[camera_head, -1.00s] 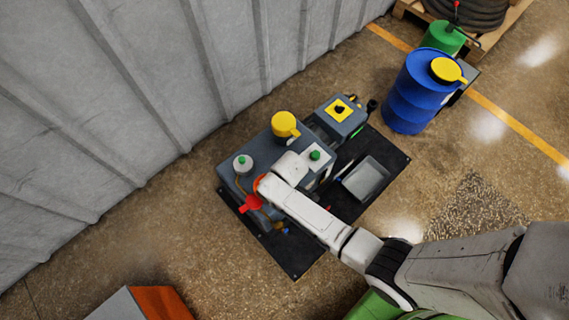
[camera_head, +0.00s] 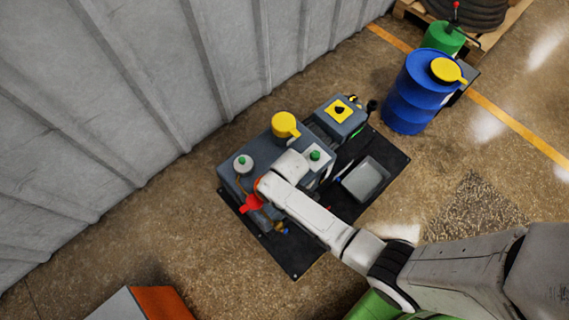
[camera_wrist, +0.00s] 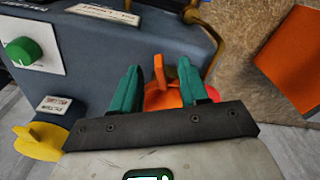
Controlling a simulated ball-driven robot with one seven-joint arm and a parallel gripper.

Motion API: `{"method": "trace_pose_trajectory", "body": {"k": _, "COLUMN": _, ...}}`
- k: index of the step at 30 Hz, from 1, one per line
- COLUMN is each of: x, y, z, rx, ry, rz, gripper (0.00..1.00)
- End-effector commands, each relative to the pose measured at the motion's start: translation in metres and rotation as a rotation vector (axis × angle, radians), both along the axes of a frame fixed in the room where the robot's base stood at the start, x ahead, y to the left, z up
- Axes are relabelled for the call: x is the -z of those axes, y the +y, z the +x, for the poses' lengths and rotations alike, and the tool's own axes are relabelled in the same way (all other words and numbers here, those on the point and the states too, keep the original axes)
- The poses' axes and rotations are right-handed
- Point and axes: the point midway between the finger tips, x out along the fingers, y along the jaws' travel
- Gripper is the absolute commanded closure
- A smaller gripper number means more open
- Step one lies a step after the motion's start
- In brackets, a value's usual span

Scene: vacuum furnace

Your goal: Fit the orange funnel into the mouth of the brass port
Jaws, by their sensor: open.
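The orange funnel (camera_wrist: 168,97) shows in the wrist view between the two teal fingers of my gripper (camera_wrist: 158,67), with an upright tab rising between them. The fingers are open on either side of it; contact cannot be told. A brass-coloured pipe (camera_wrist: 193,12) bends at the edge of the grey machine just beyond the funnel. The port's mouth is hidden, and I cannot tell whether the funnel sits in it. In the head view, a bit of orange (camera_head: 259,183) shows at the end of my white wrist, and my fingers are hidden.
The grey machine (camera_head: 236,180) carries a yellow cap (camera_head: 285,124) and green knobs. A red part (camera_head: 250,204) lies close to my wrist. A grey tray (camera_head: 366,180) sits on the black mat (camera_head: 298,262). A blue drum (camera_head: 411,95) and an orange-sided box (camera_head: 160,303) stand apart.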

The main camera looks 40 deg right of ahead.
Motion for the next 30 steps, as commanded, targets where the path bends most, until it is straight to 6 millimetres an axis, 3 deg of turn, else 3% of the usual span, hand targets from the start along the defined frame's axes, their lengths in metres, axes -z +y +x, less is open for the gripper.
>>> {"method": "trace_pose_trajectory", "body": {"k": 9, "x": -0.063, "y": -0.002, "z": -0.004, "rx": 0.0, "ry": -0.002, "rz": 0.0, "gripper": 0.56}}
{"method": "trace_pose_trajectory", "body": {"k": 15, "x": -0.087, "y": -0.002, "z": -0.005, "rx": 0.0, "ry": -0.001, "rz": 0.0, "gripper": 0.56}}
{"method": "trace_pose_trajectory", "body": {"k": 30, "x": -0.092, "y": -0.003, "z": -0.006, "rx": 0.0, "ry": 0.001, "rz": 0.0, "gripper": 0.56}}
